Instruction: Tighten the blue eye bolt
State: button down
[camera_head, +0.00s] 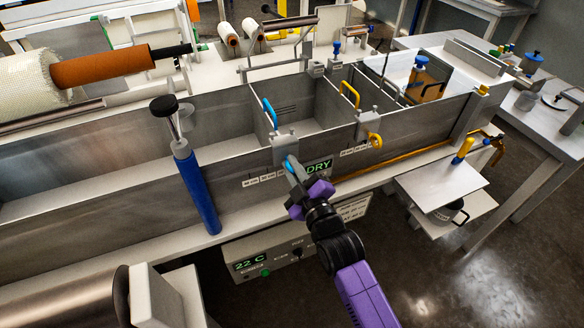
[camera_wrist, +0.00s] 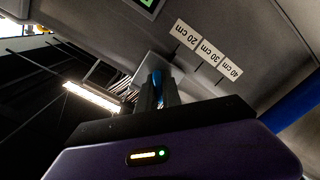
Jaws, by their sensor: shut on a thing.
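The blue eye bolt (camera_head: 289,162) sits on a grey clamp block (camera_head: 284,142) at the front wall of the metal bath (camera_head: 226,160). My gripper (camera_head: 294,168) is shut on it, and the fingers hide most of its ring. In the wrist view a sliver of the blue eye bolt (camera_wrist: 160,90) shows between the closed fingers (camera_wrist: 158,93). Its thread and how far it is screwed in are hidden.
A yellow eye bolt (camera_head: 375,140) sits on a similar clamp to the right. A blue loop handle (camera_head: 270,113) stands behind the blue bolt's clamp. A blue cylinder (camera_head: 196,190) leans at the front left. A control box (camera_head: 268,258) hangs below; a white shelf (camera_head: 440,184) juts out right.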

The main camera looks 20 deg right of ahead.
jog(key=m, duration=0.4)
jog(key=shift+m+b, duration=0.3)
jog(key=shift+m, duration=2)
jog(key=c, duration=1.5)
grip_release()
jog(key=shift+c, duration=0.2)
jog(key=s+b, duration=0.1)
jog(key=s, duration=0.6)
jog(key=shift+s, duration=0.4)
